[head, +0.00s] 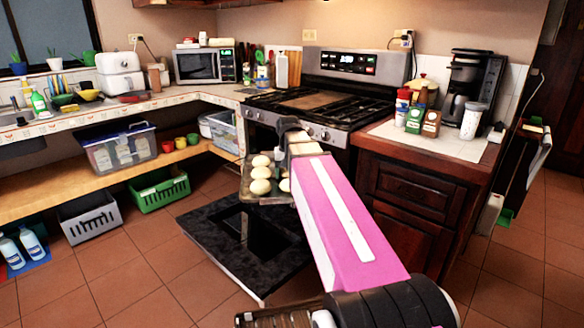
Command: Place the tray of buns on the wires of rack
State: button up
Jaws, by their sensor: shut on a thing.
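The tray of buns (248,195) is a flat metal tray with several pale round buns (261,173) on it. In the head view it is level or nearly so, above the lowered oven door (205,228) and in front of the oven. My gripper (288,152) is at the tray's far right side, shut on the tray; its fingertips are mostly hidden behind my pink and white arm. The stove (335,90) stands behind. The oven opening is mostly hidden by my arm and gripper, and I cannot make out the rack's wires.
The open oven door juts out low over the tiled floor. A wooden cabinet (410,190) with a coffee maker (466,90) stands close on the right. A low shelf (110,195) with bins runs along the left. Floor at front left is clear.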

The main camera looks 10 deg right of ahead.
jog(key=w+a+f+m, duration=0.1)
jog(key=w+f+m, duration=0.2)
jog(key=w+m, duration=0.55)
jog(key=w+f+m, duration=0.4)
jog(key=w, duration=0.9)
jog(key=w+a+f+m, duration=0.1)
jog(key=w+f+m, duration=0.2)
jog(key=w+m, duration=0.55)
jog(key=w+d+f, duration=0.2)
jog(key=w+d, duration=0.1)
jog(key=w+d+f+n, duration=0.1)
jog(key=w+d+f, duration=0.1)
jog(key=d, duration=0.1)
jog(key=w+d+f+n, duration=0.1)
jog(key=w+d+f, duration=0.2)
jog(key=shift+w+d, duration=0.15)
jog(key=shift+w, duration=0.15)
jog(key=shift+f, duration=2)
jog(key=o, duration=1.4)
jog(key=shift+f, duration=0.15)
